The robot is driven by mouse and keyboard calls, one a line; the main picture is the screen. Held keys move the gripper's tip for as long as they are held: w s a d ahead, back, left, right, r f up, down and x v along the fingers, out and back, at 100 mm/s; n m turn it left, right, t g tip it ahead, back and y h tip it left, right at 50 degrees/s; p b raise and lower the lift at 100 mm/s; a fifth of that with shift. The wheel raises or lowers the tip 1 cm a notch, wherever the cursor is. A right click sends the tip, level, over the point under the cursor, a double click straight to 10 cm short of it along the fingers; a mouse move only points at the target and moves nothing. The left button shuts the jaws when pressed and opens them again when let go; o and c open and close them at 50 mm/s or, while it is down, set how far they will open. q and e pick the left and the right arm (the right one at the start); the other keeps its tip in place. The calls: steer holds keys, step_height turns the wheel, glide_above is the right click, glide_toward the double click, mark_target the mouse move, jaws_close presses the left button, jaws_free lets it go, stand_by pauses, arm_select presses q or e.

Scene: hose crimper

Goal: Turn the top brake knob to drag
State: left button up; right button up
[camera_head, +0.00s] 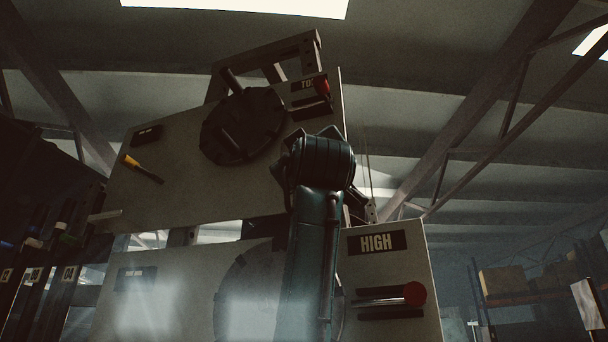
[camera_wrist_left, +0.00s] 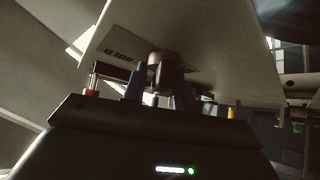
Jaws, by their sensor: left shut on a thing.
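The brake knob (camera_wrist_left: 161,72) is a small dark round knob in the left wrist view, beside a "HOLD" label (camera_wrist_left: 118,54) that appears upside down on a pale panel. My left gripper (camera_wrist_left: 158,94) has its two bluish fingers on either side of this knob and is shut on it. In the head view, my left arm rises in front of the panels and hides this knob and the gripper's fingers. The upper panel (camera_head: 150,200) there carries a label beginning "TO". I cannot read a "DRAG" mark. My right gripper is in neither view.
The upper panel carries a large dark disc (camera_head: 243,125), a red-ended handle (camera_head: 322,87) and a yellow-ended lever (camera_head: 131,161). Below, a panel marked "HIGH" (camera_head: 379,242) has a red-knobbed lever (camera_head: 414,293). Shelves (camera_head: 530,298) stand far right.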

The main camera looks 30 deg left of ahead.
arm_select(q)
steer(key=o, duration=0.6)
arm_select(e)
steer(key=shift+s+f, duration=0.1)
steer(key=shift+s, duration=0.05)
